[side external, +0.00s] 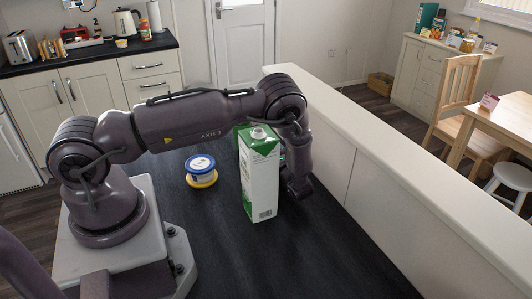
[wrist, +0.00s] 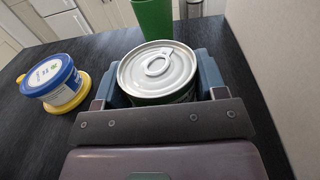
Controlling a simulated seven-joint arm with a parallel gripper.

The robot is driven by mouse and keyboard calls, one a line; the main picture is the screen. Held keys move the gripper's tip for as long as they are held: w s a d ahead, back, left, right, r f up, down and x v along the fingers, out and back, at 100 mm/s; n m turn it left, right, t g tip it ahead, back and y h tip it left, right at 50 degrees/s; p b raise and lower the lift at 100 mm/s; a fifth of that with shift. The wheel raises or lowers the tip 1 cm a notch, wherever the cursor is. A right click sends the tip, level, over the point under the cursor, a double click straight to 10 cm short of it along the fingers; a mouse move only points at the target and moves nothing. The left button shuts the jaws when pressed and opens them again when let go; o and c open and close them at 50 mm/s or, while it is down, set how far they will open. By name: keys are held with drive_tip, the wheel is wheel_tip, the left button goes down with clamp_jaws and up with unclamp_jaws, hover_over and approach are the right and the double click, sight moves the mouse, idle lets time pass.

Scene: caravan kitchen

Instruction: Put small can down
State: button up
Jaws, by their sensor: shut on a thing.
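The small can (wrist: 158,68), with a silver ring-pull lid, sits between the fingers of my gripper (wrist: 158,82) in the wrist view. My gripper is shut on it, with one finger on each side. The lid faces up towards the camera. In the side view my gripper (side external: 299,188) is low over the dark worktop, partly behind a tall white and green carton (side external: 261,180). The carton hides the can there. I cannot tell whether the can's base touches the worktop.
A blue-lidded white tub (side external: 201,166) stands on a yellow disc (side external: 203,181) left of the carton. A green cup (wrist: 153,16) stands just beyond the can. A pale raised ledge (side external: 370,150) borders the worktop on the right. The front of the worktop (side external: 290,265) is clear.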

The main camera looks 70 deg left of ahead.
drive_tip(key=o, duration=1.1)
drive_tip(key=shift+f, duration=0.15)
drive_tip(key=shift+c, duration=0.2)
drive_tip(key=d, duration=0.5)
drive_tip(key=shift+w+d+r, duration=0.2)
drive_tip(key=shift+w+r, duration=0.05)
drive_tip(key=shift+r, duration=0.15)
wheel_tip(320, 180, up, 7)
drive_tip(key=shift+a+f, duration=0.2)
